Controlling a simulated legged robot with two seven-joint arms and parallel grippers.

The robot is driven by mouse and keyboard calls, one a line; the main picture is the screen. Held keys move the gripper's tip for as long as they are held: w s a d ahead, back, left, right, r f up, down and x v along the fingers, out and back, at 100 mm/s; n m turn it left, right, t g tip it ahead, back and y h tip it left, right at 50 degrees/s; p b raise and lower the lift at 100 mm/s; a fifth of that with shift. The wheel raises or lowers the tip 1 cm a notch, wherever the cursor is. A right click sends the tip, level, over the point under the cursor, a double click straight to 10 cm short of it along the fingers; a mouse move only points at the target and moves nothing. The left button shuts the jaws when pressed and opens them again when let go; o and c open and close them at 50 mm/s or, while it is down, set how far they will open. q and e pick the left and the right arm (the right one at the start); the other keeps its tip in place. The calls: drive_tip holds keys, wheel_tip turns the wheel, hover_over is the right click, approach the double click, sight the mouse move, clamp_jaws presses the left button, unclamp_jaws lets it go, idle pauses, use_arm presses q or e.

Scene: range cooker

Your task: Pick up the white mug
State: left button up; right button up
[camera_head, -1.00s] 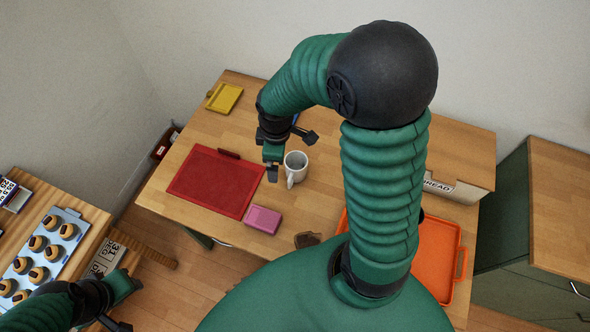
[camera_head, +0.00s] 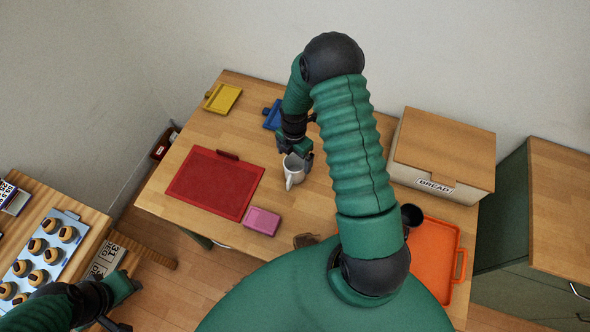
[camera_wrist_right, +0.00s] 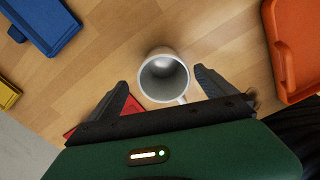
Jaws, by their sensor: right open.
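The white mug (camera_head: 293,174) stands upright on the wooden table, right of the red board. My right gripper (camera_head: 303,153) is over the mug's far side in the head view and hides part of its rim. In the right wrist view the mug (camera_wrist_right: 163,76) shows its open, empty inside, with its handle toward the gripper. The right gripper (camera_wrist_right: 162,88) is open, with one finger on each side of the mug; I cannot tell whether either touches it. My left gripper (camera_head: 122,306) is at the lower left, away from the mug, its jaws unclear.
A red board (camera_head: 215,184) and a pink box (camera_head: 262,220) lie left of the mug. Blue (camera_head: 273,114) and yellow (camera_head: 222,98) boards lie behind. A bread box (camera_head: 440,155), a dark cup (camera_head: 411,216) and an orange tray (camera_head: 433,256) are at the right.

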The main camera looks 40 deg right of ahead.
sight(293, 167)
drive_tip(key=f, duration=0.2)
drive_tip(key=a+f+p, duration=0.1)
drive_tip(key=f, duration=0.1)
drive_tip(key=shift+s, duration=0.4)
drive_tip(key=shift+w+a+f, duration=0.1)
drive_tip(key=shift+a+f, duration=0.1)
drive_tip(key=shift+f, duration=0.05)
drive_tip(key=shift+d, duration=0.35)
drive_tip(key=c, duration=0.9)
drive_tip(key=shift+a, duration=0.2)
drive_tip(key=c, duration=0.9)
